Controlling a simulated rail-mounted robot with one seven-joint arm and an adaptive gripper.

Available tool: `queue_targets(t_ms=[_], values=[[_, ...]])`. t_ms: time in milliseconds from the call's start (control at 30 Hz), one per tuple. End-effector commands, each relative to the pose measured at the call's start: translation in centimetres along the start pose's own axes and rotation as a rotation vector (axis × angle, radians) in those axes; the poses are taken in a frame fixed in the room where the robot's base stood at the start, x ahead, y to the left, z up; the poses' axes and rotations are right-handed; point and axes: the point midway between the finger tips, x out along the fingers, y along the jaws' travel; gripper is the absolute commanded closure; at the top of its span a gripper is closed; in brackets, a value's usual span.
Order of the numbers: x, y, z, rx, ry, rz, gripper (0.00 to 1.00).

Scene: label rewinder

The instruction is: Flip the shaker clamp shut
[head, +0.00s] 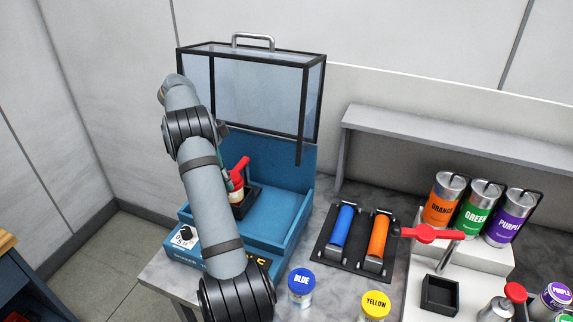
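The shaker (284,222) is a blue open-topped machine on the counter at the centre left. Its clear, black-framed lid (265,85) is raised. The clamp's red lever (239,164) sticks up at a slant to the upper right, so the clamp looks open. Below it, a small container (236,196) with a pale band sits in a dark holder (250,203), partly covered by my arm. My arm crosses in front of the shaker's left side. My gripper is mostly hidden behind the arm near the clamp. I cannot see its fingers or whether it touches the lever.
A black roller stand with blue (342,226) and orange (378,236) rollers stands right of the shaker. Blue-lidded (301,281) and yellow-lidded (375,304) jars stand in front. A red-handled lever (430,233), a black square box (440,295) and labelled cans (475,208) are at the right.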

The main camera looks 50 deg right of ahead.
Motion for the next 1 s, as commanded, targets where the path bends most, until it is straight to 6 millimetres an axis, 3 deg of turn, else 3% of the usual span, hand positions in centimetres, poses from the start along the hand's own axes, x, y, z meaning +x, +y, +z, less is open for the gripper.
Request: queue_targets(t_ms=[367, 800, 1000], values=[[-1.7, 0.1, -0.2, -0.003, 0.0, 0.0, 1.0], [-8.4, 0.4, -0.8, -0.005, 0.0, -0.001, 1.0], [-9.8, 0.5, -0.8, -0.006, 0.0, -0.001, 1.0]])
